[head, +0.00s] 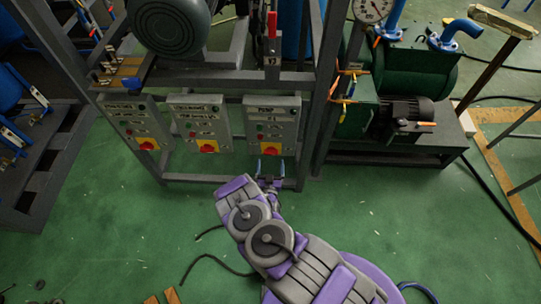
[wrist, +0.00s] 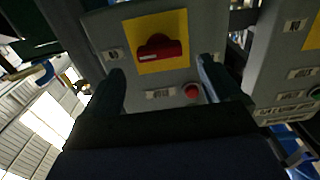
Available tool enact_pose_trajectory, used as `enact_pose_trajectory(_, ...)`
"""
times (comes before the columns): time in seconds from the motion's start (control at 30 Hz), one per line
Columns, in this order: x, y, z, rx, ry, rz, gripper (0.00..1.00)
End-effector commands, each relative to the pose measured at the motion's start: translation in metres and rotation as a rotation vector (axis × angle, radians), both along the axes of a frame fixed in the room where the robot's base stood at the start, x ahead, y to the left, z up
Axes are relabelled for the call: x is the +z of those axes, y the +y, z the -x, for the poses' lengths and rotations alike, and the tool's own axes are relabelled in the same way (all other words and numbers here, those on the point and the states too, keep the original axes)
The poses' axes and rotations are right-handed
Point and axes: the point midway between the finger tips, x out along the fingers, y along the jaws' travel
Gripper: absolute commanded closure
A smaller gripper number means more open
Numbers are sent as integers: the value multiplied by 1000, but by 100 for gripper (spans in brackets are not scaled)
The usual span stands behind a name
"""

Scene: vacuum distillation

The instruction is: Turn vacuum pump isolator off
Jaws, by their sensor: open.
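Three grey control boxes hang side by side on the frame, each with a red rotary switch on a yellow plate. The right box (head: 272,117) has a label that seems to read "PUMP". Its red switch (head: 270,149) also shows in the wrist view (wrist: 161,48), which looks upside down; its handle lies roughly level there. My gripper (head: 270,164) is open and empty just below and in front of this switch. In the wrist view its two fingers (wrist: 162,78) stand apart, with the switch beyond their tips. I see no contact with the switch.
The middle box (head: 200,118) and left box (head: 136,118) are close beside it. A green pump unit with a dark motor (head: 402,115) stands at right on a dark base. Frame legs flank the boxes. The green floor (head: 390,210) is mostly clear.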

Motion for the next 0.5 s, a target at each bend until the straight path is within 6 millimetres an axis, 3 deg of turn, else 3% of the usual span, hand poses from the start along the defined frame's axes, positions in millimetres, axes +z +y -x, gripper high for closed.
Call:
enact_pose_trajectory(0.2, -1, 0, -36, 0, -2, -2, 8)
enact_pose_trajectory(0.5, 0, 1, -54, 1, -1, 0, 8)
